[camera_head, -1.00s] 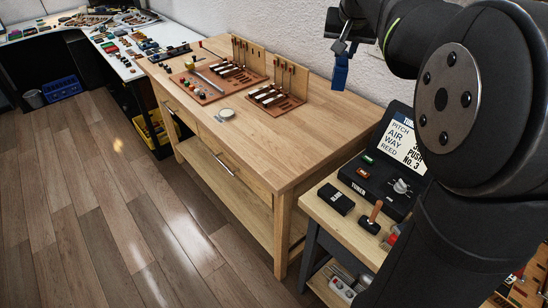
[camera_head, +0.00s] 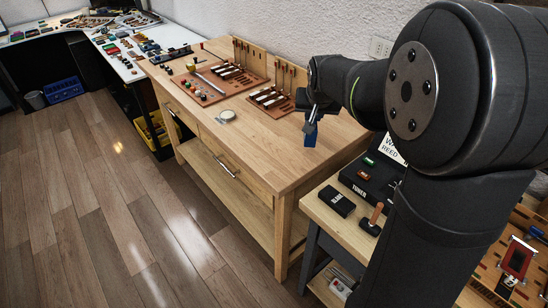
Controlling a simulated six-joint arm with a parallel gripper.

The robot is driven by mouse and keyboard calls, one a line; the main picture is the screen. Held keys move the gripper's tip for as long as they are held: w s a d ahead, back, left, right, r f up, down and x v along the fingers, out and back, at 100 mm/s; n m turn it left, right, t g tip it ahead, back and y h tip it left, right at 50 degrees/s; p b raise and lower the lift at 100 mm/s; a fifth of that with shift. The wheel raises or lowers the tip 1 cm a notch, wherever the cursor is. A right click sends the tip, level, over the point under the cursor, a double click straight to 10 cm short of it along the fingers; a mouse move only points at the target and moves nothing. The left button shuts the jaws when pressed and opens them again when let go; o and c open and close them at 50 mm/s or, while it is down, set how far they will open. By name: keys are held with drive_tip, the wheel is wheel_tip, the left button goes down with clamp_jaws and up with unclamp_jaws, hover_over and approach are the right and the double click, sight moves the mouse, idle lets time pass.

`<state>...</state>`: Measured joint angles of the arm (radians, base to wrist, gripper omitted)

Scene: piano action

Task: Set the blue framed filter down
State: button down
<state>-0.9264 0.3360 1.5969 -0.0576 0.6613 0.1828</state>
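The blue framed filter (camera_head: 311,136) is a small blue piece hanging below my gripper (camera_head: 313,113). My gripper appears shut on its upper end. The filter is over the right part of the wooden workbench top (camera_head: 270,155). It looks to be above the wood, but I cannot tell how large the gap is. The fingers are small in this view, and their far side is hidden.
Brown racks (camera_head: 208,90) with small parts and upright tools stand at the back of the bench. A round pale disc (camera_head: 227,115) lies near the middle. A tuner case (camera_head: 368,180) and a black box (camera_head: 337,200) stand on the lower side table. The bench's front right is bare.

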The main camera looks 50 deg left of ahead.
drive_tip(key=s+a+f, duration=0.5)
drive_tip(key=a+f, duration=0.5)
drive_tip(key=f, duration=0.1)
drive_tip(key=shift+s+f, duration=0.3)
drive_tip(key=shift+s, duration=0.1)
drive_tip(key=shift+f, duration=0.15)
drive_tip(key=c, duration=1.3)
unclamp_jaws()
drive_tip(key=v, duration=1.2)
